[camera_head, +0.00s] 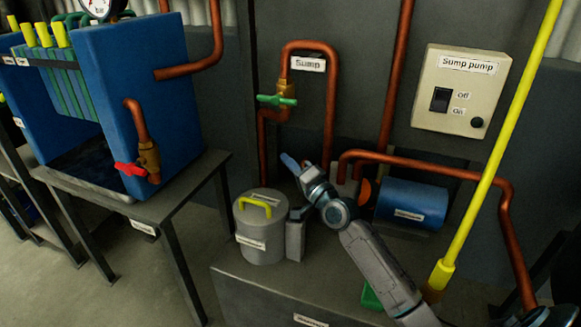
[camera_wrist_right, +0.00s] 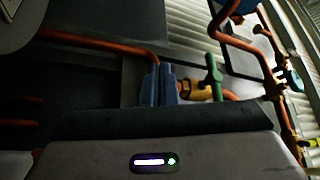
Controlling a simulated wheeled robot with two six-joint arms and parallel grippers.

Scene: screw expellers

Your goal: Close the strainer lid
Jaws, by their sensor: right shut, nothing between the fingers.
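The strainer (camera_head: 264,246) is a grey labelled cylinder on the bench, left of my right arm in the head view. Its top carries a label and a yellow handle (camera_head: 257,204). The lid looks level on the cylinder, but I cannot tell whether it is fully shut. My right gripper (camera_head: 289,162) is above and to the right of the strainer, apart from it. Its blue fingers are together and empty, pointing up and left in the head view; they also show in the right wrist view (camera_wrist_right: 160,84). My left gripper is in neither view.
Copper sump pipes with a green-handled valve (camera_head: 277,100) rise behind the strainer. A blue pump (camera_head: 410,204) stands to the right of my right arm. A yellow pole (camera_head: 495,155) crosses the right side. A blue tank (camera_head: 150,95) stands on a separate table at left.

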